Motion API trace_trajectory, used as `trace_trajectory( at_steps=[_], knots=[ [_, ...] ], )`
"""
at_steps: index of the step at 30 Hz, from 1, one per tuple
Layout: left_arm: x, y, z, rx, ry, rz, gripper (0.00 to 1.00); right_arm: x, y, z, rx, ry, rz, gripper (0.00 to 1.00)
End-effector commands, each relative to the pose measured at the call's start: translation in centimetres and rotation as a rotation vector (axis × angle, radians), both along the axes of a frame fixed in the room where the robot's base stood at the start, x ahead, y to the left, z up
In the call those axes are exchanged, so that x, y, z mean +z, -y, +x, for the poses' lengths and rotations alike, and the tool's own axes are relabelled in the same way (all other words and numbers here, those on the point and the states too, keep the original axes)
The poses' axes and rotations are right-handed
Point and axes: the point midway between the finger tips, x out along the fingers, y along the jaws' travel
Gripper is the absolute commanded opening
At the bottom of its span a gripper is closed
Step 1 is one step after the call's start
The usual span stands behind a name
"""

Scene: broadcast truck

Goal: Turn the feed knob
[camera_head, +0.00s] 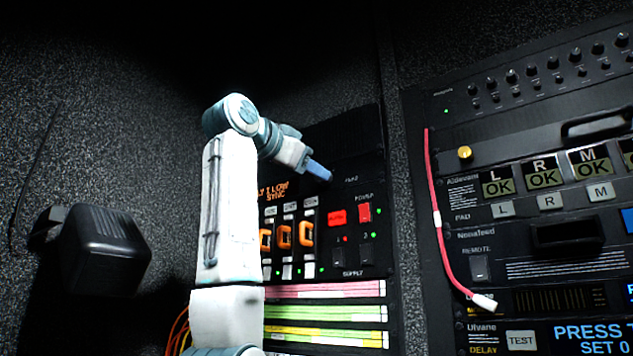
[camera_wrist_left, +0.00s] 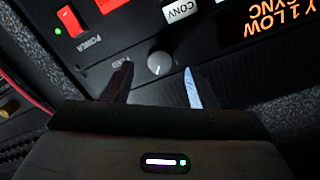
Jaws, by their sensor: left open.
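The feed knob (camera_wrist_left: 159,63) is a small round grey knob with a light pointer mark, on a black panel in the left wrist view. A small label beside it is too blurred to read for certain. My left gripper (camera_wrist_left: 158,68) is open, with one finger on each side of the knob and a gap on both sides. I cannot tell how far the fingertips are from the panel. In the head view, my left gripper (camera_head: 322,172) is at the upper part of the rack panel and hides the knob. My right gripper is in neither view.
A second rack on the right has a yellow knob (camera_head: 464,153) and a hanging red cable (camera_head: 437,217). A black box-like object (camera_head: 103,250) is at left.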

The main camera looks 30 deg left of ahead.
Motion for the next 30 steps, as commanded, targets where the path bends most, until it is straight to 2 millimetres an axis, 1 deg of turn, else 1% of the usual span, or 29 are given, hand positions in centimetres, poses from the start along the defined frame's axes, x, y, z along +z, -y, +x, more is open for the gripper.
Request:
trace_trajectory(
  at_steps=[1,3,6,9,11,16,30],
  knots=[
    [-0.5,-0.2,-1.3,0.001,0.005,-0.001,0.52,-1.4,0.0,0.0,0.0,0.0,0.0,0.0],
    [-0.4,-0.4,-2.7,0.0,0.004,-0.001,0.52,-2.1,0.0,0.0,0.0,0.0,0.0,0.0],
    [-0.3,-0.7,-4.5,0.001,0.003,0.0,0.52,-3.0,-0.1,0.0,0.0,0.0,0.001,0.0],
    [-0.1,-0.9,-5.9,0.0,0.001,0.0,0.52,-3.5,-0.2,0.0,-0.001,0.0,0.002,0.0],
    [0.0,-1.0,-6.4,0.0,0.0,0.0,0.52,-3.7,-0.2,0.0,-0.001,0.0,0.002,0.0],
    [0.2,-1.1,-7.0,0.0,-0.001,0.0,0.52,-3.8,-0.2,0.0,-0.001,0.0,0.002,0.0],
    [0.2,-1.1,-7.0,0.0,-0.001,0.0,0.52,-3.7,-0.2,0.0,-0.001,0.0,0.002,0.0]
  ],
)
